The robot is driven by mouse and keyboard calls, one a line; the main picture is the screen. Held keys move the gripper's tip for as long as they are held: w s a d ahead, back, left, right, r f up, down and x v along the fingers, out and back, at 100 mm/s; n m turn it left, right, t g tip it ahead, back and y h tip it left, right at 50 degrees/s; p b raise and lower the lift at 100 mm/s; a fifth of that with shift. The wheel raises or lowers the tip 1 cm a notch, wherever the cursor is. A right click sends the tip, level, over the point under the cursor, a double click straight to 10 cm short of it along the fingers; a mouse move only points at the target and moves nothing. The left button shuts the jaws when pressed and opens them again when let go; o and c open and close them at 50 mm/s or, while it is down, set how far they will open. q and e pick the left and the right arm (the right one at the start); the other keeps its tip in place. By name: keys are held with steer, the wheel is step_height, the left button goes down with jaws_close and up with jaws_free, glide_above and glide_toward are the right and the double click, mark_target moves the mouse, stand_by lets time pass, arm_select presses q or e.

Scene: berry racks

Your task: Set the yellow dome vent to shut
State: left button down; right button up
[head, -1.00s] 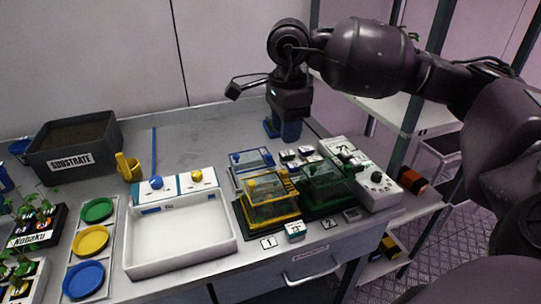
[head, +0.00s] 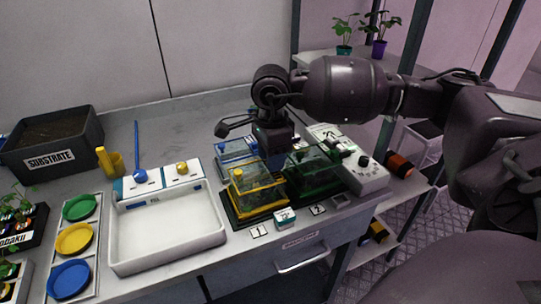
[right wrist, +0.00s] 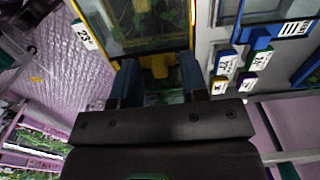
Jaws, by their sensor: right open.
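The yellow dome (head: 262,201) is a clear box with a yellow frame on a dark tray, right of the white basin. A round yellow knob (head: 238,174) shows on its top left. My right gripper (head: 277,163) points down at the dome's back right edge. In the right wrist view its open fingers (right wrist: 158,68) stand on either side of a small yellow tab (right wrist: 159,67) on the dome's edge. I cannot tell whether they touch it. The vent's setting is not clear. My left gripper is out of view.
A green dome (head: 314,168) stands close right, a blue dome (head: 232,166) close behind. A white control box (head: 366,176) is at the right. Small labelled blocks (right wrist: 226,62) lie near the gripper. The white basin (head: 165,232) is empty.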

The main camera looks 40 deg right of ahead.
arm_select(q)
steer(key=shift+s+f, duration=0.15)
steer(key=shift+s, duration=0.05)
arm_select(e)
steer(key=shift+c, duration=0.3)
jaws_close()
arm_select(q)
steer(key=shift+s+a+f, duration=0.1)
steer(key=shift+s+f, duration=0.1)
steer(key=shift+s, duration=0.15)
